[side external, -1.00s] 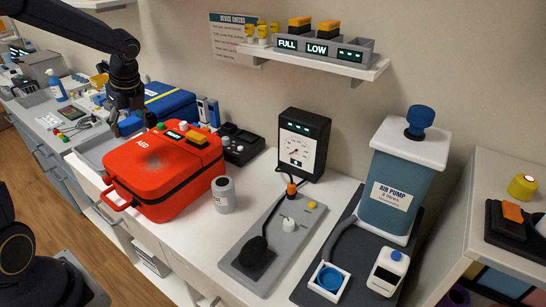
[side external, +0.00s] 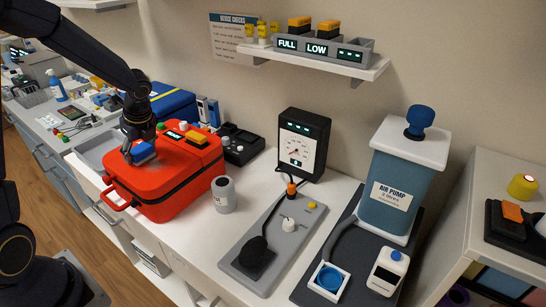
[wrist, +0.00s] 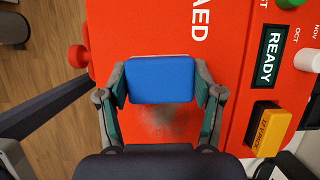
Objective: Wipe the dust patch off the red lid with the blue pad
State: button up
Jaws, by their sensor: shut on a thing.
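The red AED case (side external: 175,180) stands on the white counter, its red lid (wrist: 240,70) facing up. My gripper (wrist: 160,85) is shut on the blue pad (wrist: 160,79), one finger on each side of it. In the side view the pad (side external: 143,152) is at or just above the lid, under my gripper (side external: 138,150); I cannot tell if it touches. The grey dust patch (wrist: 168,122) shows on the lid in the wrist view, below the pad and between my fingers.
The lid carries a READY display (wrist: 268,57) and a yellow-orange block (wrist: 268,125) at its right. A grey cylinder (side external: 223,195) stands close to the case. A blue case (side external: 172,102) lies behind it, and a black device (side external: 240,147) sits to its right.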

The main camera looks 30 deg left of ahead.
aim_at(162, 169)
jog(key=shift+d, duration=4.75)
jog(key=shift+a, duration=5.3)
jog(key=shift+w+d, duration=0.15)
jog(key=shift+w, duration=0.05)
jog(key=shift+d, duration=5.25)
jog(key=shift+a, duration=5.35)
jog(key=shift+a+r, duration=0.1)
jog(key=shift+r, duration=4)
